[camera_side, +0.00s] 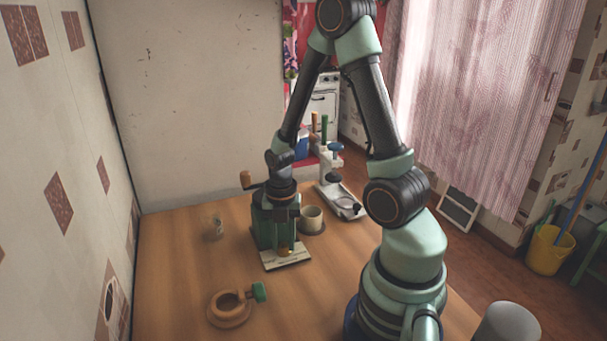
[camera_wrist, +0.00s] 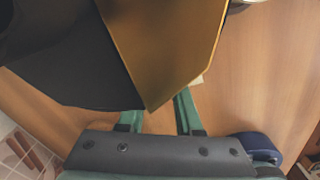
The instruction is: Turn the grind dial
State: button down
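A green grinder (camera_side: 262,229) stands on the counter, with a wooden-knobbed crank (camera_side: 246,179) sticking out to the left at its top. A small brass-coloured knob (camera_side: 283,250) shows low at its front, above a pale plate (camera_side: 287,261); I cannot tell whether it is the grind dial. My gripper (camera_side: 287,214) points down close against the grinder. In the wrist view its two green fingers (camera_wrist: 158,116) stand apart, with bare counter showing between them. A large brown block (camera_wrist: 165,45) and a dark shape fill the space ahead and hide the fingertips.
A beige cup (camera_side: 312,218) stands close right of the grinder. A pale lever press (camera_side: 343,200) stands behind it. A small clear jar (camera_side: 217,226) is at left. The counter's left-front is mostly free.

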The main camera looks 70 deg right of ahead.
aim_at(283, 245)
jog(key=shift+m, duration=0.8)
jog(key=c, duration=0.6)
grip_release()
jog(key=shift+r, duration=0.2)
notch_tip(283, 245, up, 12)
jog(key=shift+f, duration=0.1)
